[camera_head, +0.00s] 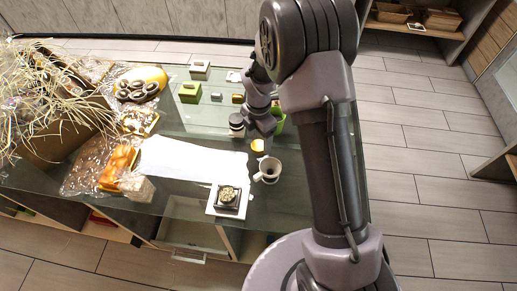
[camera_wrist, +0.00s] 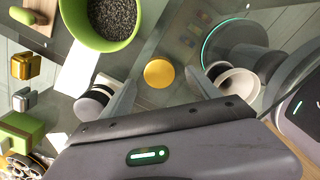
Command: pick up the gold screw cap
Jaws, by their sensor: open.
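The gold screw cap appears as a round, flat yellow-gold disc (camera_wrist: 159,73) in the wrist view, lying on the glass table. In the head view it is a small yellow round thing (camera_head: 258,145) just below my gripper (camera_head: 263,128). In the wrist view my gripper (camera_wrist: 158,80) is open, with one finger to the left and one to the right of the cap. Nothing is held between the fingers. The cap's whole top shows; its height above or below the fingertips is hard to tell.
A white mug (camera_head: 268,170) stands close to the cap. A dark-and-white round jar (camera_wrist: 88,104) is by the left finger. A green pot of dark grains (camera_wrist: 128,38) stands beyond. Gold (camera_wrist: 22,66) and silver (camera_wrist: 22,99) blocks lie left.

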